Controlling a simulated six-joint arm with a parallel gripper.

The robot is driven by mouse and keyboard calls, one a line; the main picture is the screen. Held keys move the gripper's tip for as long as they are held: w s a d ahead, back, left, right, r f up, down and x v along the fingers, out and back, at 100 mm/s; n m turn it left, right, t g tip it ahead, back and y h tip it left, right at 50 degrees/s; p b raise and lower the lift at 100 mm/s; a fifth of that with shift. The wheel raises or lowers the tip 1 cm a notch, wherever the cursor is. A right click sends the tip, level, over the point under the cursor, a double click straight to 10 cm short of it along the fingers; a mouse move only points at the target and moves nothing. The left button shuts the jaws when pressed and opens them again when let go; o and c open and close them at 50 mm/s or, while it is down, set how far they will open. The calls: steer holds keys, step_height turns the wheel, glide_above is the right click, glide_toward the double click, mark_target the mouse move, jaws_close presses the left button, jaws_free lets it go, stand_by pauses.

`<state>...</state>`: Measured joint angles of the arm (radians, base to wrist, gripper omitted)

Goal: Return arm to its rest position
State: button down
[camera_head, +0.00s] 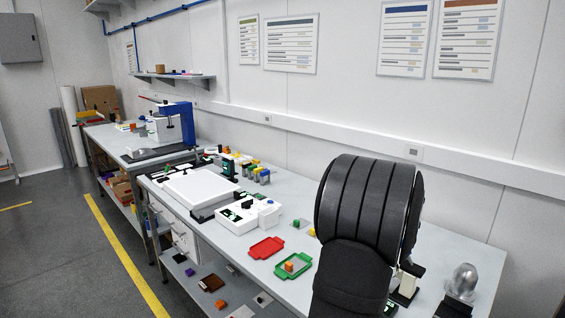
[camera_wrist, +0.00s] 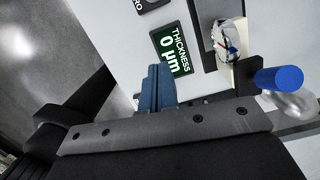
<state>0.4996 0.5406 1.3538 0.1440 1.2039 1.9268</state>
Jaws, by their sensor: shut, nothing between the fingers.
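My arm's large black links (camera_head: 370,220) stand over the right part of the bench in the head view. They hide whatever lies behind them, and my gripper cannot be seen there. In the wrist view my gripper (camera_wrist: 160,84) shows as two blue-grey fingers pressed together with nothing between them. Past the fingers is a dark display (camera_wrist: 172,48) reading "THICKNESS 0 µm" on a pale surface, apart from the fingers as far as I can tell.
The bench holds a red tray (camera_head: 266,247), a green tray (camera_head: 299,262) with an orange cube (camera_head: 289,266), a white panel (camera_head: 200,186) and a white device (camera_head: 240,216). A silvery rounded object (camera_head: 464,278) stands right of my arm. A blue cap (camera_wrist: 279,78) is near the gripper.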

step_height(320, 180, down, 5)
steer(key=s+d+n+g+h, duration=0.1)
steer(key=s+d, duration=0.1)
step_height(320, 180, up, 10)
steer(key=w+a+f+t+h, duration=0.1)
steer(key=w+a+t, duration=0.1)
steer(key=a, duration=0.4)
steer(key=shift+a+f+n+t, duration=0.15)
steer(key=shift+f+n+t, duration=0.05)
steer(key=shift+n+t, duration=0.1)
stand_by(3.4)
